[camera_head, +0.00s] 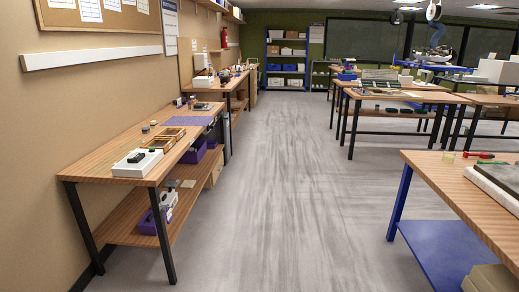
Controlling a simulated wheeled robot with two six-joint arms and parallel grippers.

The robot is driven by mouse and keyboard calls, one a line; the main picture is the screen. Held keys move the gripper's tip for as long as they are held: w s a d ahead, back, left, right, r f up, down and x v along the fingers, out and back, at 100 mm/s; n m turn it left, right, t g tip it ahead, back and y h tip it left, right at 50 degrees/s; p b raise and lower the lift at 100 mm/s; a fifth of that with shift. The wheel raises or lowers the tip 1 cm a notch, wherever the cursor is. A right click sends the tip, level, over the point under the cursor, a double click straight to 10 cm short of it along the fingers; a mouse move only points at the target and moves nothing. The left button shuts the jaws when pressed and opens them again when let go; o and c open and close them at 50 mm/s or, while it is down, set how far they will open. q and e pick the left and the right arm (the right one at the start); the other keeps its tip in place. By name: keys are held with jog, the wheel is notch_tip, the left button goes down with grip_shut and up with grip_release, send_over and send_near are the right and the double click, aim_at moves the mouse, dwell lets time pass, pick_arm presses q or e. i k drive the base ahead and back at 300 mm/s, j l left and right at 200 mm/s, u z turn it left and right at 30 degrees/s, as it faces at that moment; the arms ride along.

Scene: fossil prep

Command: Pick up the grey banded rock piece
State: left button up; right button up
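I cannot make out a grey banded rock piece for certain in the head view. Several small dark and grey items lie on the near left wooden table (98,167), too small to identify. One dark item (136,157) sits on a white box-like thing (127,169) at that table's near end. Another small grey item (145,129) lies towards its wall side. Neither of my grippers is in view.
A wide grey floor aisle (270,190) runs clear down the middle. A table with blue legs (480,200) stands at the right edge. More work tables (410,96) stand behind it. A blue shelf (287,66) stands at the far end.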

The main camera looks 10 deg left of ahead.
aim_at(145, 130)
jog(key=i, duration=1.95)
jog(key=l+z, duration=0.05)
jog(key=l, duration=0.05)
